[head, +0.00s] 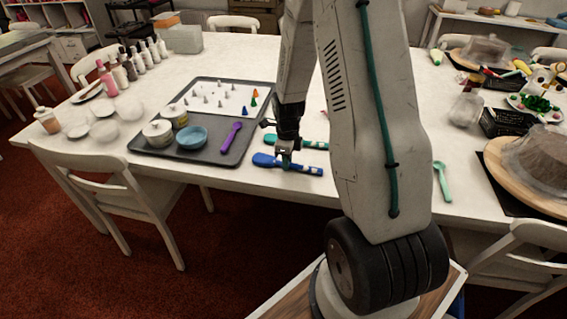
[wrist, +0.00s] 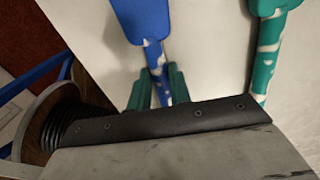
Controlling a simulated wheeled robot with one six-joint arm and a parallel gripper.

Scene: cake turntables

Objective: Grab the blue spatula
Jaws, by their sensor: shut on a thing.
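The blue spatula (head: 288,164) lies near the front edge of the white table in the head view, its blue head to the left and its blue-and-white handle to the right. In the wrist view the blue spatula (wrist: 144,18) has its handle between my fingers. My gripper (head: 285,151) is over the spatula in the head view. In the wrist view my gripper (wrist: 157,90) has its green fingers shut on the handle just below the head. I cannot tell whether the spatula is off the table.
A green spatula (wrist: 267,47) lies close beside the blue one. A dark tray (head: 215,150) with a purple spoon (head: 231,137) and a blue bowl (head: 191,137) is to the left. A mint spoon (head: 442,180) is to the right. Chairs stand at the table's front.

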